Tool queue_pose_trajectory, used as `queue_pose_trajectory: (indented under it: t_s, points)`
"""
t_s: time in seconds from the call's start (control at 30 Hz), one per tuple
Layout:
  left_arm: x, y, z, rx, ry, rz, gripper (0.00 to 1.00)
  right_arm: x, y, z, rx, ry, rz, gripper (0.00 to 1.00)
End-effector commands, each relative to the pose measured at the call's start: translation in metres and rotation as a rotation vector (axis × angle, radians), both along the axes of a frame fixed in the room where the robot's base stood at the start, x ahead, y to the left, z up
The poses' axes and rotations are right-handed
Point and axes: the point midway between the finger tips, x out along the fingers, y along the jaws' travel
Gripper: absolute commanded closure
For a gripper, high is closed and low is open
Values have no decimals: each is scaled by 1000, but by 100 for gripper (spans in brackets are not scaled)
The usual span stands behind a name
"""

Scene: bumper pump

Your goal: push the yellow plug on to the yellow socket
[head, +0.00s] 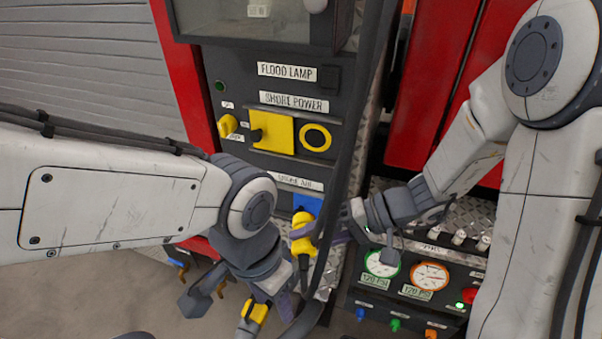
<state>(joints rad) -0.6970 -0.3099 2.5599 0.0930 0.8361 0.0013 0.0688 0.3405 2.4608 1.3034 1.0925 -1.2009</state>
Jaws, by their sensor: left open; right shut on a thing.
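The yellow plug (303,238) is in the head view below the middle, upright with a dark lower end. My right gripper (318,233) reaches in from the right and is shut on it. The yellow socket (316,138) is a round yellow ring with a dark centre under the SHORE POWER label. A yellow square cover (273,131) stands open to its left. The plug is well below the socket and apart from it. My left gripper (247,298) is open, low in the view, with a small yellow piece (258,313) by its fingers; I cannot tell what that is.
A thick dark cable (352,150) hangs down just right of the socket. A blue cover (308,204) sits behind the plug. A gauge panel (447,320) stands at lower right.

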Motion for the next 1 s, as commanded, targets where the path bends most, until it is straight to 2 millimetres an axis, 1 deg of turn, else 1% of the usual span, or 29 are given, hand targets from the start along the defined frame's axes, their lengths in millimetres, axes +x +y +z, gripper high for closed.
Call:
queue_pose_trajectory:
  t_s: [0.03,0.13,0.2,0.3,0.4,0.5,0.67,1.0]
  points:
    - [0,0,3,0,0,0,50,7,11,16,111,9,-5,100]
    - [0,0,6,0,0,0,50,26,25,51,320,3,-70,100]
    - [0,0,8,0,0,0,50,40,26,70,418,-13,-145,100]
    - [0,0,9,0,0,1,50,55,23,85,495,-41,-231,100]
    - [0,0,9,0,0,1,50,63,20,93,529,-57,-282,100]
    - [0,0,11,0,0,1,50,68,18,96,540,-64,-300,100]
    - [0,0,17,0,0,1,50,79,15,97,540,-63,-301,100]
    - [0,0,33,0,0,2,50,110,5,96,538,-62,-299,100]
